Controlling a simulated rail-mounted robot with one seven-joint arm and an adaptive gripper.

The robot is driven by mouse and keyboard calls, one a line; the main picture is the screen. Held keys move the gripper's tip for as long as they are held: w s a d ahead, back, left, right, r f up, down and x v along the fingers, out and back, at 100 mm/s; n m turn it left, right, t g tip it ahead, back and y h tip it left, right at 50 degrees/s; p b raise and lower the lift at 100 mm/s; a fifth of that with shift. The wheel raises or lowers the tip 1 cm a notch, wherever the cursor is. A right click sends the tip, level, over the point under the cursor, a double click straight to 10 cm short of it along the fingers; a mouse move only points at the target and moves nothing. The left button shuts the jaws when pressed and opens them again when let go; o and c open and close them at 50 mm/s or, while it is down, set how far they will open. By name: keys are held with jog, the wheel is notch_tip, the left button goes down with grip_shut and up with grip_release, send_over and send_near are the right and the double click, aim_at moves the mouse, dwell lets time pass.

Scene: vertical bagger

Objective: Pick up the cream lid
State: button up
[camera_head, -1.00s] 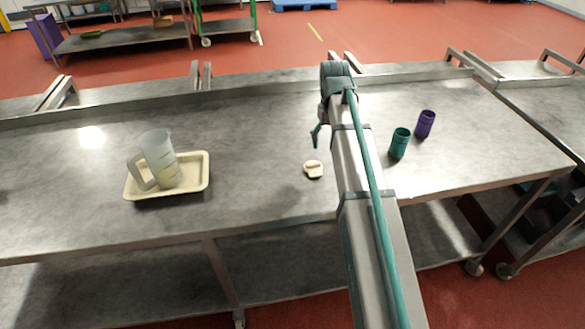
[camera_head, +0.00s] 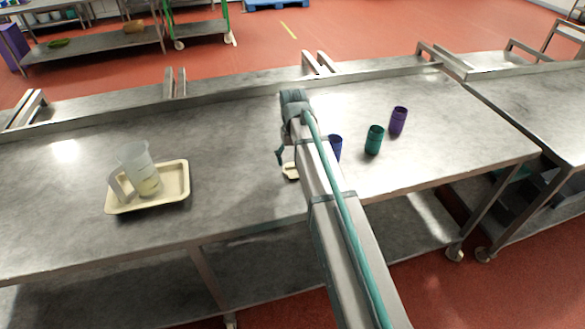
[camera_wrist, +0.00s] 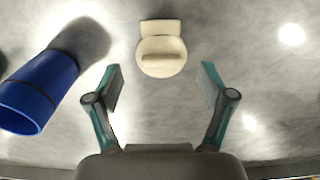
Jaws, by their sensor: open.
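The cream lid (camera_wrist: 161,55) lies flat on the steel table, a small round disc with a raised bar and a tab. In the wrist view it is ahead of my gripper (camera_wrist: 160,85), roughly centred between the two open fingers and beyond their tips. Nothing is between the fingers. In the head view the cream lid (camera_head: 290,171) is partly hidden by my arm. One teal finger of my gripper (camera_head: 279,154) shows just beside it; the rest is hidden.
A blue cup (camera_wrist: 40,92) stands left of the gripper in the wrist view. In the head view are a teal cup (camera_head: 374,140), a purple cup (camera_head: 398,121), and a cream tray (camera_head: 178,187) holding a clear jug (camera_head: 139,168). The table between tray and lid is clear.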

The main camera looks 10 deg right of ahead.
aim_at(293, 166)
jog(key=shift+f+p, duration=0.4)
jog(key=shift+f, duration=1.1)
jog(key=c, duration=1)
